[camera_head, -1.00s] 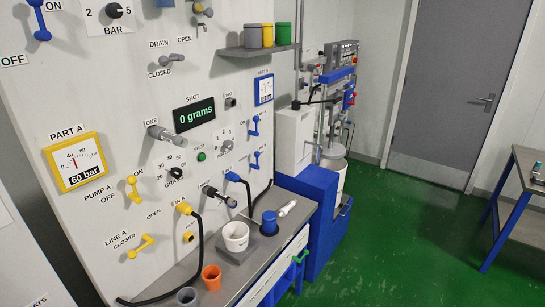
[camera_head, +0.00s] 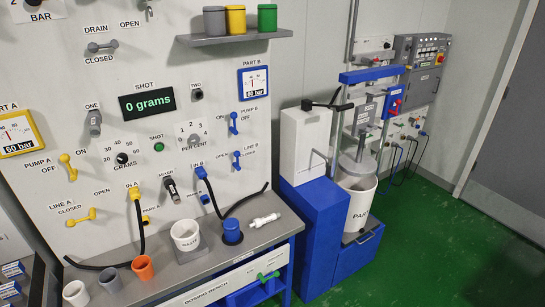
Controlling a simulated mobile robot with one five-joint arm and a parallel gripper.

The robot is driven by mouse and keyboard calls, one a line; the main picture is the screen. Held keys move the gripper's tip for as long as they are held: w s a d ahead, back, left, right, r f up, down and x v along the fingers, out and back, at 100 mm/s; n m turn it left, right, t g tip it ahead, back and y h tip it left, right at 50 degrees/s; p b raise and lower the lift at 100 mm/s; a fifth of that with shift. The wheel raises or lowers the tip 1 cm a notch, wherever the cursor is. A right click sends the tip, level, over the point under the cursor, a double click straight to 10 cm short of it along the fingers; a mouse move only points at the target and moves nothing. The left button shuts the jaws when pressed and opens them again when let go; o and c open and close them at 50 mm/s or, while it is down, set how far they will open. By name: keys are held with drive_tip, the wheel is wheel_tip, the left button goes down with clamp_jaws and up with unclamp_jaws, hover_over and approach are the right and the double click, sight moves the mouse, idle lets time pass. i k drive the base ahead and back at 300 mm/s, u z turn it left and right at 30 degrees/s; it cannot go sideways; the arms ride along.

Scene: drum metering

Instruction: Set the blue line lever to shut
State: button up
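The blue LINE B lever (camera_head: 237,160) is on the upright white panel, right of centre. My gripper is not in view.
The dosing bench (camera_head: 225,262) juts out below the panel, with a white cup (camera_head: 185,235), a blue container (camera_head: 232,230) and several small cups. A shelf (camera_head: 235,36) overhangs above. A blue cabinet (camera_head: 318,235) stands right. Green floor at right is clear.

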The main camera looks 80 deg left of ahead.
sight(237, 153)
drive_tip(key=i, duration=0.45)
drive_tip(key=u, duration=4)
drive_tip(key=i, duration=1.1)
drive_tip(key=z, duration=0.05)
